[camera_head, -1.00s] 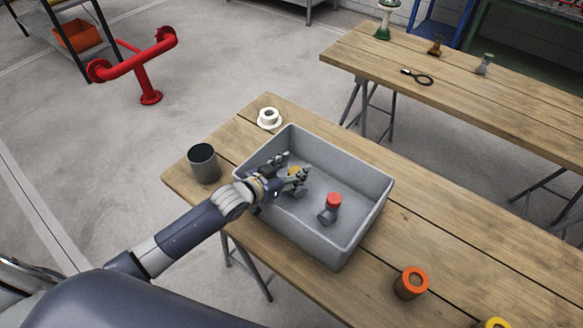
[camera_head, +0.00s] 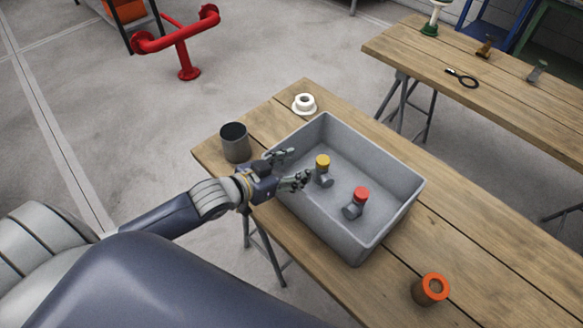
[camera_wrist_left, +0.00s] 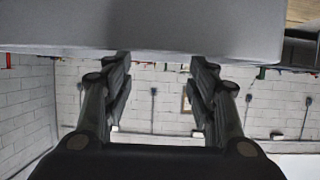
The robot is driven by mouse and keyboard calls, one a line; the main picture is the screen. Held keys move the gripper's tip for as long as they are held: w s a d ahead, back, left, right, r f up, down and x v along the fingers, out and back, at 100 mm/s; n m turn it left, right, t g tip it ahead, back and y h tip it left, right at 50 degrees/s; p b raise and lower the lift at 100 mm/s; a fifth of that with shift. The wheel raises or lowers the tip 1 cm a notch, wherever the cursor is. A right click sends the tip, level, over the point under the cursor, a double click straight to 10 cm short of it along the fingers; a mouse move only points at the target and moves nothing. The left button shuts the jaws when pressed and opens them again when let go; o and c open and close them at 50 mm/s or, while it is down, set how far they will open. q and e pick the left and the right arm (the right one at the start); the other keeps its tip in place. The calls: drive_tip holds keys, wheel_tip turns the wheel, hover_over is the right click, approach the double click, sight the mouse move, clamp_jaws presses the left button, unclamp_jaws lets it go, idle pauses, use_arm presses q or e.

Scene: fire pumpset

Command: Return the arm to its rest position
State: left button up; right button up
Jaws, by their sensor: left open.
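My left arm comes in from the left in the head view. Its gripper (camera_head: 291,168) is open and empty, over the near left wall of the grey crate (camera_head: 390,232). In the left wrist view the two fingers (camera_wrist_left: 160,85) are spread apart with nothing between them. Inside the crate stand a yellow-topped grey fitting (camera_head: 323,172) and a red-topped grey fitting (camera_head: 355,204), both apart from the gripper. My right gripper is not in view.
A dark cup (camera_head: 235,143) stands left of the crate, a white ring-shaped part (camera_head: 304,103) behind it. An orange-topped cylinder (camera_head: 430,289) stands on the wooden table (camera_head: 470,270) at right. A second table (camera_head: 500,95) is behind. A red pipe stand (camera_head: 185,50) is on the floor.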

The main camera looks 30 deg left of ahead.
use_arm(q)
drive_tip(key=shift+s+a+r, duration=0.15)
drive_tip(key=shift+s+r, duration=0.05)
drive_tip(key=shift+s, duration=0.2)
